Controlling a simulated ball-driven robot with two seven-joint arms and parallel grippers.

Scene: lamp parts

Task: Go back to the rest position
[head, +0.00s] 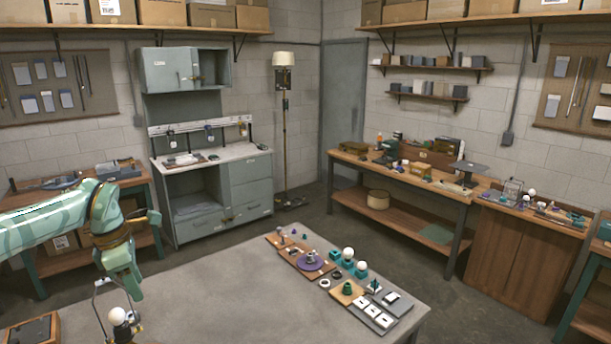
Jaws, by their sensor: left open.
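My left arm comes in from the left over the near-left part of the grey table (215,290). Its green gripper (120,290) points down and is open. Just below it is a white round bulb (117,316) on a dark stand with a thin bent metal frame. I cannot tell whether the gripper touches it. My right gripper is not in view. Lamp parts lie at the right of the table: a purple disc (310,262) on a brown board, white bulbs on teal holders (348,254), a green part (347,288) and a tray of white pieces (375,315).
A dark-topped wooden box (33,329) sits at the table's near-left corner. The middle of the table is clear. A grey cabinet (250,185), a floor lamp (284,120), a long workbench (400,172) and a wooden cabinet (520,255) stand beyond.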

